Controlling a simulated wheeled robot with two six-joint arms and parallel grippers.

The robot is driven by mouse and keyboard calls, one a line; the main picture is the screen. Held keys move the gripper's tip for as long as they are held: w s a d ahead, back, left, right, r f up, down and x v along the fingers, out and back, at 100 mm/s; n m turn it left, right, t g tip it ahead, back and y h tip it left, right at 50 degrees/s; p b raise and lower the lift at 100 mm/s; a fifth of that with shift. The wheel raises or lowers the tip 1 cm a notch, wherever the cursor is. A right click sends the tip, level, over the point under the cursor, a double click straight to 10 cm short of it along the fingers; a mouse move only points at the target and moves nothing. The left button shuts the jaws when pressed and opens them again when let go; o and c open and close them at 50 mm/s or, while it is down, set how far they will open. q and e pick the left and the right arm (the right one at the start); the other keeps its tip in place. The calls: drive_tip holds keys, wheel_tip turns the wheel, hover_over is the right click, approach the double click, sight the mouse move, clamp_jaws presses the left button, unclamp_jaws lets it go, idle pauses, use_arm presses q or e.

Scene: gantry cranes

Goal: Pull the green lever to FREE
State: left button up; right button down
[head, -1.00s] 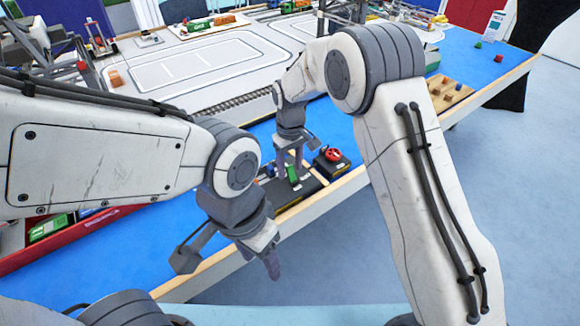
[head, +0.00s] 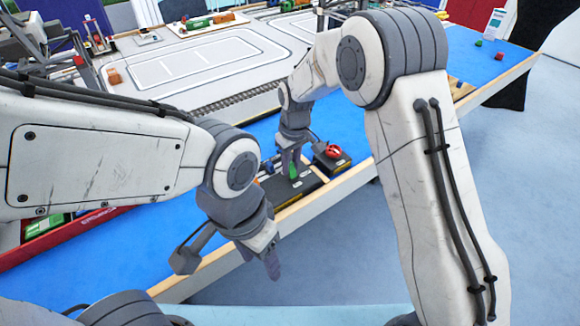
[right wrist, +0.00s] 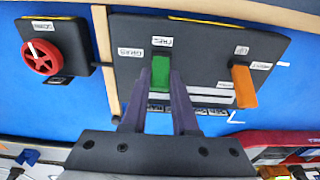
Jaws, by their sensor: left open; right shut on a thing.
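The green lever (right wrist: 160,72) stands on a dark control panel (right wrist: 205,50), between the two fingertips of my right gripper (right wrist: 159,108) in the right wrist view. That gripper is shut on it. The lever's end lies by the FREE label (right wrist: 161,41); the GRAB label (right wrist: 129,53) is to its left. In the head view, the lever (head: 294,171) shows as a small green piece at my right gripper's fingertips (head: 290,167). The lever's base is partly hidden. My left gripper (head: 262,250) is open and empty, in front of the table edge.
An orange lever (right wrist: 243,86) stands on the same panel, right of the green one. A separate dark box with a red knob (right wrist: 40,57) is to the left, beyond a wooden strip (right wrist: 104,60). A red tray (head: 70,232) lies at the left of the blue table.

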sight(293, 173)
drive_tip(key=shift+s+d+f+t+y+b, duration=0.15)
drive_tip(key=shift+s+d+t+y+b, duration=0.65)
drive_tip(key=shift+b, duration=5.1)
drive_tip(key=shift+s+f+t+y+b, duration=0.15)
drive_tip(key=shift+t+y+b, duration=1.35)
drive_tip(key=shift+b, duration=4.35)
drive_tip(key=shift+s+d+f+t+y+b, duration=0.1)
drive_tip(key=shift+s+d+t+y+b, duration=1)
drive_tip(key=shift+b, duration=4.8)
drive_tip(key=shift+w+a+r+t+h+b, duration=0.15)
drive_tip(key=shift+w+a+t+h+b, duration=0.15)
drive_tip(key=shift+w+a+t+b, duration=0.35)
drive_tip(key=shift+s, duration=0.15)
drive_tip(key=shift+r, duration=0.1)
drive_tip(key=c, duration=1)
unclamp_jaws()
drive_tip(key=o, duration=0.3)
drive_tip(key=shift+s, duration=0.1)
